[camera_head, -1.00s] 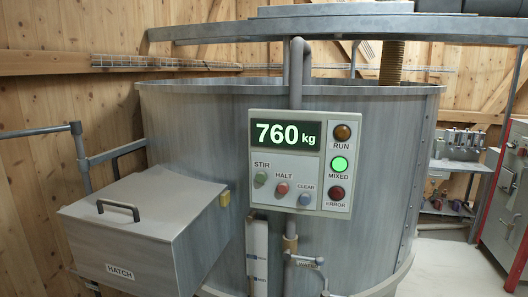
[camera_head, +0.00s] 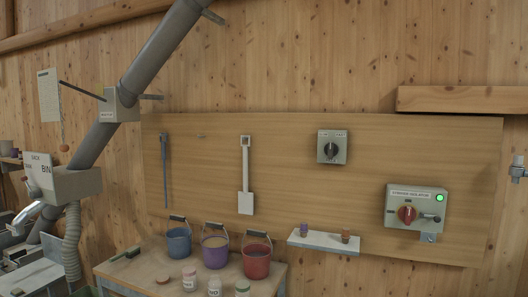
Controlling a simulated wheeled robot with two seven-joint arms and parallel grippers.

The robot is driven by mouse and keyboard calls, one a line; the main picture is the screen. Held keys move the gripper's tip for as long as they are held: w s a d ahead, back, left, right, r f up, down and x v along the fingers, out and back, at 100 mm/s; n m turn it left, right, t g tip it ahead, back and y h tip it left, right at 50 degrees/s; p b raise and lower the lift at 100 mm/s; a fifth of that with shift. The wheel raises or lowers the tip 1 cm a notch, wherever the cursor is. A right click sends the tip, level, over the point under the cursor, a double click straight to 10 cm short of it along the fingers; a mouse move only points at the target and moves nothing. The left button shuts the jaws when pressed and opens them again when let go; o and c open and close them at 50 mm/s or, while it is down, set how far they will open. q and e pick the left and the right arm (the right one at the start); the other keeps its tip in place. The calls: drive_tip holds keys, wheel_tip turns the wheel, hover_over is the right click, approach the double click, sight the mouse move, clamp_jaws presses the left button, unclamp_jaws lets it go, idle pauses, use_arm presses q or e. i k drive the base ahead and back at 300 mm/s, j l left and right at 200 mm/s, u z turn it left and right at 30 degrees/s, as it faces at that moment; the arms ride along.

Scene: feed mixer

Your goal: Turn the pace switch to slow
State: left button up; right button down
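A small grey box with a black rotary knob (camera_head: 331,149), which looks like the pace switch, is mounted on the wooden board in the upper middle of the head view. Small lettering sits above the knob, but it is too small to read surely. The knob looks roughly upright; I cannot tell which setting it points to. Neither of my grippers is in view.
An isolator box (camera_head: 415,208) with a red knob and green light is at right. Below are a small shelf (camera_head: 324,242) and a table (camera_head: 122,269) with several buckets, including a red one (camera_head: 256,261). A grey pipe (camera_head: 148,68) stands left.

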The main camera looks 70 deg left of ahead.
sight(331, 150)
drive_tip(key=u, duration=1.8)
